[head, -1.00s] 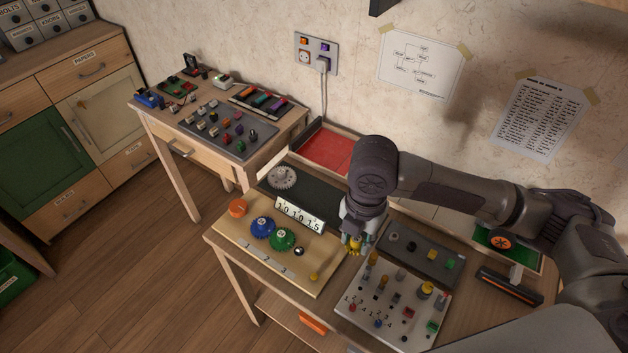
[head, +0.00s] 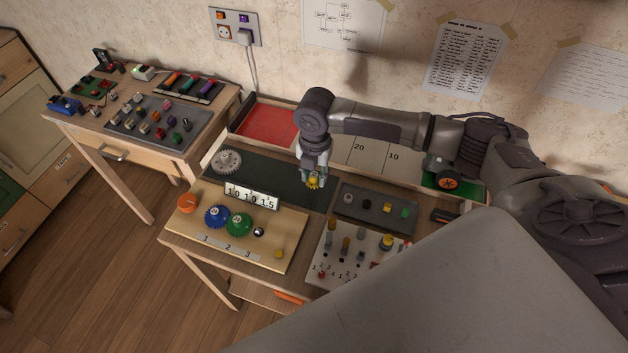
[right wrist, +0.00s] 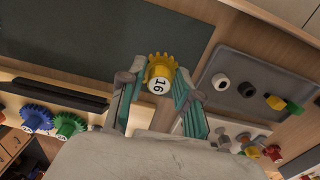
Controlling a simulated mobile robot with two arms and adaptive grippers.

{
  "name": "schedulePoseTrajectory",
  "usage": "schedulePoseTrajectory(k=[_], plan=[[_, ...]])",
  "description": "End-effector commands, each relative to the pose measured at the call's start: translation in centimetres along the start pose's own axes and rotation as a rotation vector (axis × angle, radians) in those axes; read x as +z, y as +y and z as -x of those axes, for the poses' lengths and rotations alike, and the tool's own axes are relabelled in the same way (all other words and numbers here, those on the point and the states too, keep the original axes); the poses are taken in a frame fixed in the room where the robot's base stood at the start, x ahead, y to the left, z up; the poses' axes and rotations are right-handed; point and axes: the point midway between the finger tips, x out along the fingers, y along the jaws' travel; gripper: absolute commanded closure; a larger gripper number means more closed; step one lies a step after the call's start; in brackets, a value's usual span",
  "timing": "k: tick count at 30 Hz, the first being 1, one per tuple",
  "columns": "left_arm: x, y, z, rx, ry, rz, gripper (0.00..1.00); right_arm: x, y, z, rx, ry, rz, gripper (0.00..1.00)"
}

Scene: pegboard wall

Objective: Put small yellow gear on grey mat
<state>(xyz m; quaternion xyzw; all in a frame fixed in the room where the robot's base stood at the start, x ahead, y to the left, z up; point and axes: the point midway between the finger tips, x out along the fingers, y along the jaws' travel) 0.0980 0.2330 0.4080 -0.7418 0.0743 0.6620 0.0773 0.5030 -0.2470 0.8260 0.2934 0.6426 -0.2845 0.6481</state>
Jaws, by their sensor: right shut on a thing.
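My right gripper (head: 314,180) is shut on the small yellow gear (head: 313,184), whose hub is marked 16. In the right wrist view the gear (right wrist: 161,74) sits between the fingertips of the gripper (right wrist: 157,84). In the head view it hangs over the right end of the long dark grey mat (head: 270,178); the height above it is hard to tell. The mat (right wrist: 95,30) also shows behind the gear in the right wrist view. A large grey gear (head: 227,161) lies at the mat's left end. My left gripper is not in view.
A light wooden board with blue (head: 217,216) and green (head: 239,225) gears stands in front of the mat, with a number plate (head: 252,196). A grey tray (head: 372,212) of small parts and a white pegboard (head: 330,262) are to the right. The mat's middle is clear.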

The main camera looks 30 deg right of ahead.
Motion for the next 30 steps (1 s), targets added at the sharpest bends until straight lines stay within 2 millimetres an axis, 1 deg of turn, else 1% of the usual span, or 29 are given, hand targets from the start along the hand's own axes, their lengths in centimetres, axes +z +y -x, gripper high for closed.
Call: schedulePoseTrajectory(k=[3, 6, 12, 17, 18, 20, 21, 22, 30], plan=[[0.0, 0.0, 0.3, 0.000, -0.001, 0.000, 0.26, -0.1, -0.1, -1.8, -0.003, 0.003, -0.001, 0.82], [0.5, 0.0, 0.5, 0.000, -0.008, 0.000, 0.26, -0.1, -0.1, -3.0, -0.002, 0.002, 0.000, 0.82], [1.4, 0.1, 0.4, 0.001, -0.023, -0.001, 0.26, -0.1, -0.1, -3.1, 0.000, 0.000, 0.000, 0.82], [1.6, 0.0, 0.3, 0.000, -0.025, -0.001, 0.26, -0.1, -0.1, -3.5, -0.001, 0.001, -0.001, 0.82], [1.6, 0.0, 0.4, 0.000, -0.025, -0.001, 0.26, -0.1, -0.1, -3.4, -0.001, 0.000, -0.001, 0.62], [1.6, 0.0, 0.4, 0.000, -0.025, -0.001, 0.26, -0.1, -0.1, -3.4, -0.001, 0.000, 0.000, 0.52], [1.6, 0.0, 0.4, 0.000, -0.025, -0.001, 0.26, -0.1, -0.1, -3.4, -0.001, 0.000, 0.000, 0.45], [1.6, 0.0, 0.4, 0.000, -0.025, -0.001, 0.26, -0.1, -0.1, -3.4, -0.001, 0.000, 0.000, 0.42], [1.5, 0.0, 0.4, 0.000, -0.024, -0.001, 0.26, -0.1, -0.1, -3.4, 0.000, 0.000, 0.000, 0.42]])
